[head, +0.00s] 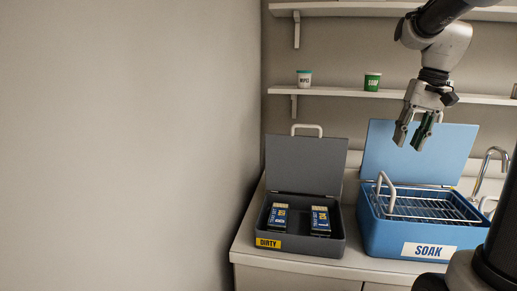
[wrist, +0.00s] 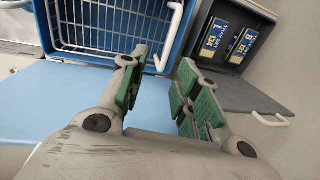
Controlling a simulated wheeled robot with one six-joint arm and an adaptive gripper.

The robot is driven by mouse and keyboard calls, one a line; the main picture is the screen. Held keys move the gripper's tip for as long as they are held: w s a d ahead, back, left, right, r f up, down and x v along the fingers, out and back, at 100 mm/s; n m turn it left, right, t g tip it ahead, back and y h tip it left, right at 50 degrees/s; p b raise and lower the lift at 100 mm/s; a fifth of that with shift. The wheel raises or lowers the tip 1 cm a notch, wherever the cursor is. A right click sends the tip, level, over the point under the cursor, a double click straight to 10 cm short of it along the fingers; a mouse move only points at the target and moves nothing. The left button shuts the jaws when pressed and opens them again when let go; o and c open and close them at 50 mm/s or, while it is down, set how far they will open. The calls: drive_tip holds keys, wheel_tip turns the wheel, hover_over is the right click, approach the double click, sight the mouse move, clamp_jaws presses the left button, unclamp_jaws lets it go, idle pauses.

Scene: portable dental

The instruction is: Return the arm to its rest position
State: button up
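My gripper (head: 417,140) hangs from my arm at the upper right of the head view, in front of the raised lid of the blue SOAK box. In the wrist view its two green-padded fingers (wrist: 157,95) stand apart with nothing between them. The gripper is open and empty, above the counter and touching nothing that I can see.
The blue SOAK box (head: 390,240) is open with a wire basket (head: 425,208) inside. The grey DIRTY box (head: 337,245) is open and holds two blue-labelled packs (head: 279,217). A shelf (head: 340,93) carries small tubs. A faucet (head: 490,160) stands at right.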

drive_tip(key=s+a+f+n+t+h, duration=0.1)
drive_tip(key=s+a+f, duration=0.2)
drive_tip(key=s, duration=0.5)
drive_tip(key=s+a+f+n+t, duration=0.2)
drive_tip(key=s+a+f, duration=0.1)
drive_tip(key=s, duration=0.6)
drive_tip(key=shift+s+a+f+h, duration=0.25)
drive_tip(key=shift+a+h, duration=0.15)
drive_tip(key=shift+a, duration=0.15)
